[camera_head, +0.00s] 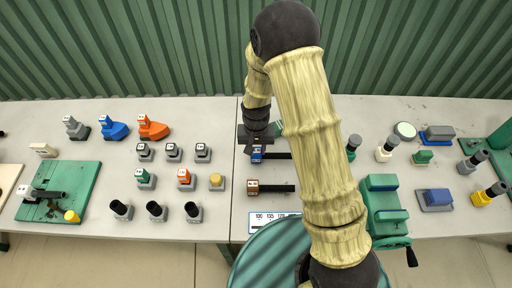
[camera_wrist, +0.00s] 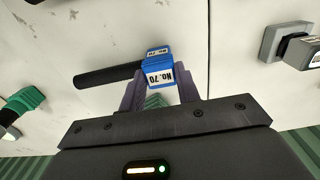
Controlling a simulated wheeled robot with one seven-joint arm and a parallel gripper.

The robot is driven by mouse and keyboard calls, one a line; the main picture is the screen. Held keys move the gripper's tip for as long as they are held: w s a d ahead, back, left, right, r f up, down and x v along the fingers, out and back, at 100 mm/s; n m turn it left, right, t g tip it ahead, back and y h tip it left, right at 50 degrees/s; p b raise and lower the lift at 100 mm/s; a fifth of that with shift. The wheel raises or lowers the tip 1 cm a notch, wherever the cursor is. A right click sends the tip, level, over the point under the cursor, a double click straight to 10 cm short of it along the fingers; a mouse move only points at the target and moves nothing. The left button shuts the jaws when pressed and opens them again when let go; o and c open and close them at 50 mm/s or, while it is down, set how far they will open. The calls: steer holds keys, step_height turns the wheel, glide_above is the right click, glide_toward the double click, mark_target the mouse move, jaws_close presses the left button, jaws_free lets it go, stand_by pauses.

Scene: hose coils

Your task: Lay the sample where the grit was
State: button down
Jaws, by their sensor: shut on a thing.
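My gripper (camera_wrist: 160,88) is shut on a blue block (camera_wrist: 159,66) with white "No.70" labels. A black rod (camera_wrist: 108,75) sticks out of one side of the block. In the head view my gripper (camera_head: 256,143) is at the middle of the bench, and the blue block (camera_head: 256,157) shows just in front of it, its rod pointing right. I cannot tell whether the block touches the bench. A brown block (camera_head: 252,187) with a similar black rod lies nearer the front edge. No readable label says sample or grit.
A green mat (camera_head: 58,190) lies on the left. Grey, blue and orange labelled pieces stand left of centre. A numbered strip (camera_head: 262,216) is at the front. A green cranked device (camera_head: 384,205) stands right of my arm. The arm hides part of the right bench.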

steer(key=shift+f, duration=0.3)
stand_by(0.5)
steer(key=c, duration=0.9)
jaws_free()
steer(key=shift+r, duration=0.1)
steer(key=shift+r+p, duration=2.8)
steer(key=shift+r, duration=1.15)
